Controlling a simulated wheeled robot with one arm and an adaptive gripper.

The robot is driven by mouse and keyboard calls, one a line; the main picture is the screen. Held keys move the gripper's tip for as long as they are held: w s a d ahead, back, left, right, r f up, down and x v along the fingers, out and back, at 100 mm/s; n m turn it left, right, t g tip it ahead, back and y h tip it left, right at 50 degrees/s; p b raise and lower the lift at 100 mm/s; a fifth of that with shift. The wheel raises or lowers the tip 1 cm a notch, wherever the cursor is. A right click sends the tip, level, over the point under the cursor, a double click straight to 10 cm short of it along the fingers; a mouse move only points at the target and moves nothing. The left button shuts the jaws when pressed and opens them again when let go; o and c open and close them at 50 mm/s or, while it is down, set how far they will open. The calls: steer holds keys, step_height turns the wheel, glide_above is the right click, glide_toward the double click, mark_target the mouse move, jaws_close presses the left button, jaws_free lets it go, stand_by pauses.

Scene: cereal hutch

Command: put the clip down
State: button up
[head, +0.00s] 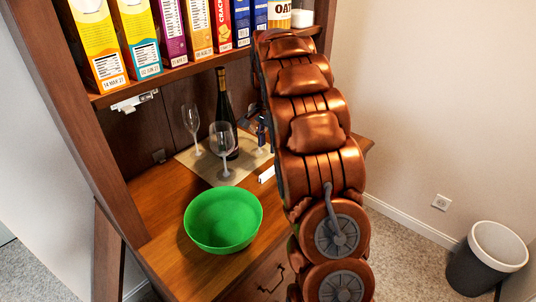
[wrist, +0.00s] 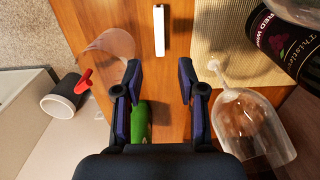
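A short white bar (wrist: 159,32), which looks like the clip, lies on the wooden counter beside the woven mat. It also shows in the head view (head: 266,174), close to the arm. My gripper (wrist: 161,80) is open, with its two dark blue-tipped fingers apart. Nothing shows held between the fingertips, and the bar is apart from them. In the head view my gripper (head: 262,136) is partly hidden by my arm, over the mat's right side.
Two wine glasses (head: 222,150) (head: 191,128) and a dark bottle (head: 222,115) stand on the mat (head: 196,165). A green bowl (head: 222,220) sits nearer on the counter. Cereal boxes (head: 170,30) line the shelf above. A bin (head: 487,255) stands on the floor at right.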

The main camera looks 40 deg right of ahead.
steer(key=s+a+r+n, duration=0.2)
steer(key=s+a+n, duration=0.2)
steer(key=s+a, duration=0.4)
steer(key=s+a+r+n, duration=0.3)
steer(key=s+a, duration=0.5)
steer(key=s+a+f+n, duration=0.1)
steer(key=s+a+n, duration=0.1)
steer(key=s, duration=0.5)
steer(key=s+a+f+n+g, duration=0.1)
steer(key=s+a+f+n, duration=0.1)
steer(key=s, duration=0.5)
steer(key=s+a+f+n, duration=0.1)
steer(key=s+a+n, duration=0.3)
steer(key=s, duration=0.3)
steer(key=shift+a+f+g, duration=0.25)
steer(key=shift+a+g, duration=0.15)
steer(key=shift+a, duration=0.15)
steer(key=shift+r, duration=0.1)
